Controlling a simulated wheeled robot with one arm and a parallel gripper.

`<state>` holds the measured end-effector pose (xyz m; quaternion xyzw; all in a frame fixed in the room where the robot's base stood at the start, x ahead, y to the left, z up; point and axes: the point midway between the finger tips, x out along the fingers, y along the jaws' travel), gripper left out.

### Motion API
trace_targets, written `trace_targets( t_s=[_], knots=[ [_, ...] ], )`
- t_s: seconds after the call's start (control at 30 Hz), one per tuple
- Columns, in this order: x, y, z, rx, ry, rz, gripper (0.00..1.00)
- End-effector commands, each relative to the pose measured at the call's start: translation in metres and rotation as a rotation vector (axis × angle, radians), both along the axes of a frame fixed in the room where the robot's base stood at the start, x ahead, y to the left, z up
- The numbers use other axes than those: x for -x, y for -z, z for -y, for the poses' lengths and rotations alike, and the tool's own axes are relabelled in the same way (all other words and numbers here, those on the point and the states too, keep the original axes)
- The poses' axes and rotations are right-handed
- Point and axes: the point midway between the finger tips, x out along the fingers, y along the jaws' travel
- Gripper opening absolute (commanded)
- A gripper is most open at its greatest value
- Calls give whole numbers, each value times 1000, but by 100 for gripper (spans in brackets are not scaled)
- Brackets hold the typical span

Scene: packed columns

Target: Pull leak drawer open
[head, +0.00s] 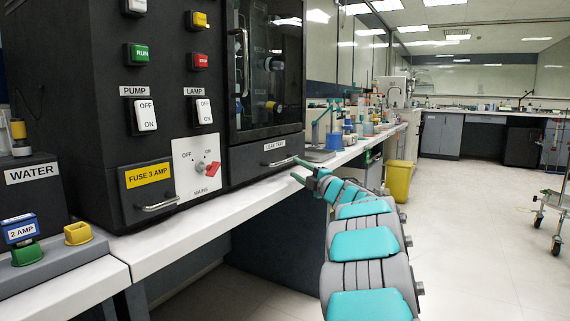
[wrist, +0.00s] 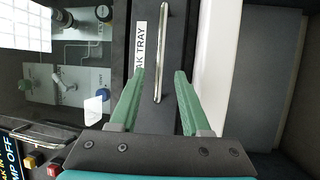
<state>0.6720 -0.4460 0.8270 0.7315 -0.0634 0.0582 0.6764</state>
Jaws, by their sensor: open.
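The leak drawer (head: 250,163) is a dark front low on the black cabinet, labelled LEAK TRAY, and looks shut. Its metal bar handle (head: 279,162) runs along the front. My gripper (head: 297,168) is open with green fingers, just right of and close to the handle in the head view. In the wrist view the drawer front (wrist: 150,122) fills the middle, and the handle (wrist: 163,45) runs lengthwise, its lower end showing between the fingertips (wrist: 161,72). The fingers look apart from the handle; I cannot tell the remaining depth. Nothing is held.
A FUSE 3 AMP drawer (head: 148,188) with its own handle and a red mains knob (head: 213,168) sit to the left. The white bench edge (head: 220,198) runs below the leak drawer.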

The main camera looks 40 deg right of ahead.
Motion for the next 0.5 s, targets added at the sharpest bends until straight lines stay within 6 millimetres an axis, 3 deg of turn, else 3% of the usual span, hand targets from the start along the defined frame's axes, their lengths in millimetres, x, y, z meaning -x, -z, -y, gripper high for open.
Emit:
trace_targets(
  t_s=[0.17,0.5],
  knots=[
    [-11,-1,-1,8,-12,1,47],
    [-55,-8,0,5,-8,1,47]
  ],
)
